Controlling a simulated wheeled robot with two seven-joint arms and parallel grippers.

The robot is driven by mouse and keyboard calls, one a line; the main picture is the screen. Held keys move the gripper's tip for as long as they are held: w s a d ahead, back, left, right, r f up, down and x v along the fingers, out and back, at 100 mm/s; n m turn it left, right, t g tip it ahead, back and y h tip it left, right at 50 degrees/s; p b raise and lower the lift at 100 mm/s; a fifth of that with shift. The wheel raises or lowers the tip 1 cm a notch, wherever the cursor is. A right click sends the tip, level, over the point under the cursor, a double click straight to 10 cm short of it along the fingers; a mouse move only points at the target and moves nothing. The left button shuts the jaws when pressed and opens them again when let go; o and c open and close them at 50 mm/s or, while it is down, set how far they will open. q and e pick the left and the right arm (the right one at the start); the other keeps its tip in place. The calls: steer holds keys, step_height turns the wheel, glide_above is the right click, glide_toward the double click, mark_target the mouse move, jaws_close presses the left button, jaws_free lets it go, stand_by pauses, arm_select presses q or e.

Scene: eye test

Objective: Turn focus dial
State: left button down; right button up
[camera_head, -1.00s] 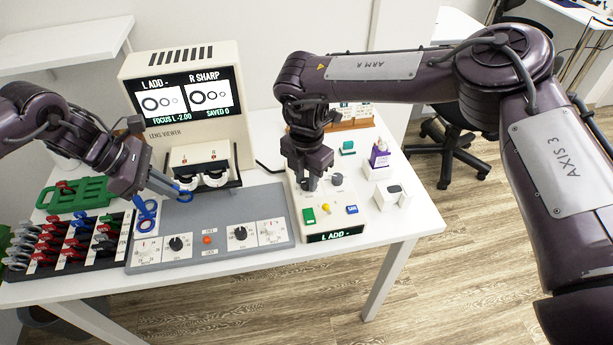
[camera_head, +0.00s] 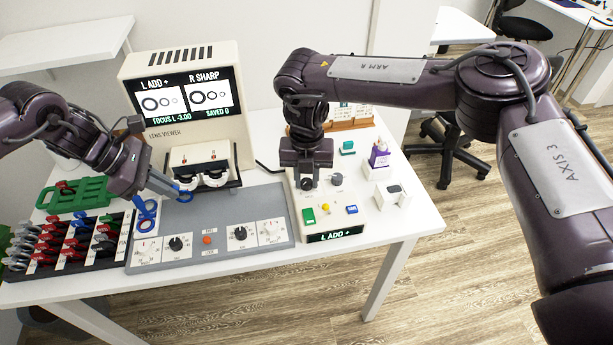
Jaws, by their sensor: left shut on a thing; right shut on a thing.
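The lens viewer (camera_head: 150,75) stands at the back; its screen (camera_head: 186,97) reads "L ADD +", "R SHARP", "FOCUS L -3.00" and "SAVED 0". The white control box (camera_head: 373,222) reads "L ADD +" on its front display (camera_head: 335,234). My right gripper (camera_head: 308,186) points down and is shut on the left dark dial (camera_head: 308,184) of this box, mostly hidden by the fingers. A second grey dial (camera_head: 337,179) is free beside it.
The control box also bears a green button (camera_head: 308,215), a yellow knob (camera_head: 325,208) and a blue button (camera_head: 351,209). A grey panel (camera_head: 210,217) with black dials lies left of it.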

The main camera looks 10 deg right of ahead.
stand_by(0.5)
steer(key=o, duration=1)
step_height(320, 180, up, 12)
step_height(320, 180, up, 12)
glide_above(307, 181)
stand_by(0.5)
stand_by(1.1)
